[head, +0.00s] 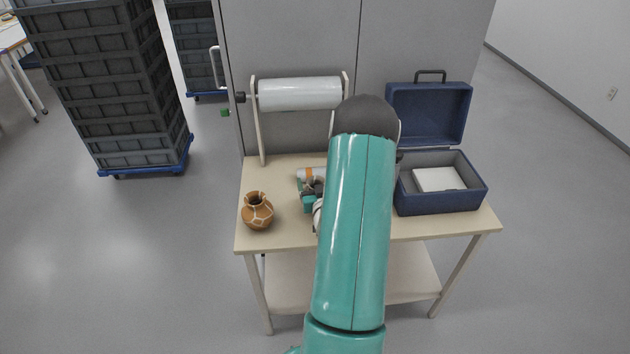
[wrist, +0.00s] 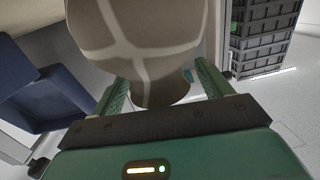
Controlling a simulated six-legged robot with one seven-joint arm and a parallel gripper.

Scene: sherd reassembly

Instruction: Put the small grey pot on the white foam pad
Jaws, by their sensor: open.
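The small grey pot (wrist: 140,35) fills the top middle of the wrist view, grey-brown with pale joint lines. In the head view only a sliver of it (head: 318,214) shows beside my arm, which hides the rest. My gripper (wrist: 160,78) is open, with one green finger on each side of the pot's narrower end; I cannot tell whether they touch it. My gripper also shows in part in the head view (head: 308,196), over the table. The white foam pad (head: 438,179) lies bare inside the open blue case at the table's right.
An orange-brown pot with pale lines (head: 257,211) stands on the table's left. The blue case (head: 440,205) has raised walls and an upright lid behind; it also shows in the wrist view (wrist: 40,90). A white roll (head: 300,94) on a stand is at the back.

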